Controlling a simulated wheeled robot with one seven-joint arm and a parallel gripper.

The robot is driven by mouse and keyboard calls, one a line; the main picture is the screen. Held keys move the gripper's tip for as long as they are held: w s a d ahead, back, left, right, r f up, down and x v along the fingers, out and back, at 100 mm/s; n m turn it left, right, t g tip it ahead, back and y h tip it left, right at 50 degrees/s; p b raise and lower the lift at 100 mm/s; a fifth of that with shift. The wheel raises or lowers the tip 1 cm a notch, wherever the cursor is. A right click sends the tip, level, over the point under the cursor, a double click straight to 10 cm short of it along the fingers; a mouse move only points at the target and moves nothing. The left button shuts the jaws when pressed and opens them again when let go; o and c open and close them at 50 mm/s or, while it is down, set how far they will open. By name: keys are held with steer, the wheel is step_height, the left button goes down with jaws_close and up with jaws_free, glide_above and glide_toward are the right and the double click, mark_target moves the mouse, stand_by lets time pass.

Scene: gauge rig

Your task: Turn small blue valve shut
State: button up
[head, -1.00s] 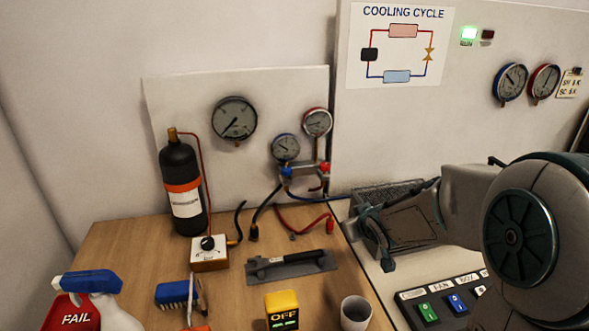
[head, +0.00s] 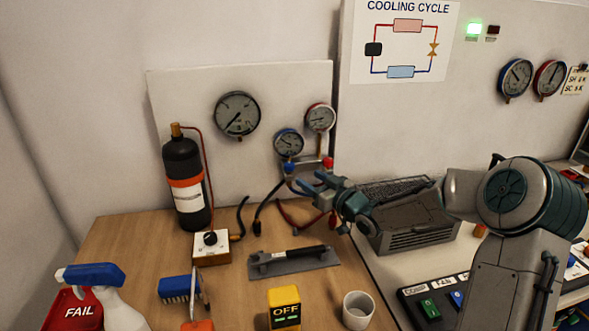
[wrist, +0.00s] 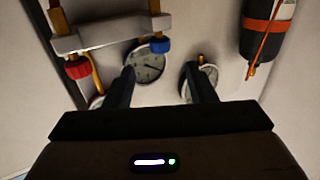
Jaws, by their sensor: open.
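The small blue valve (head: 289,168) is a blue knob on the left end of the manifold below the two small gauges. In the wrist view the blue valve (wrist: 160,46) shows ahead of the fingertips, between their lines. My gripper (head: 312,183) is open and empty, close in front of the manifold. Its two dark fingers (wrist: 158,70) stand apart in the wrist view, and I see no contact with the knob. The exact gap in depth is hard to tell. The knob's turn position cannot be read.
A red valve (head: 328,162) sits on the manifold's other end, close to my gripper. Hoses (head: 268,205) hang below. A grey wire-topped box (head: 415,238) sits under my arm.

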mark_target(293, 168)
steer(key=p+x, duration=0.1)
steer(key=x, duration=0.7)
steer(key=shift+a, duration=0.1)
steer(key=c, duration=1)
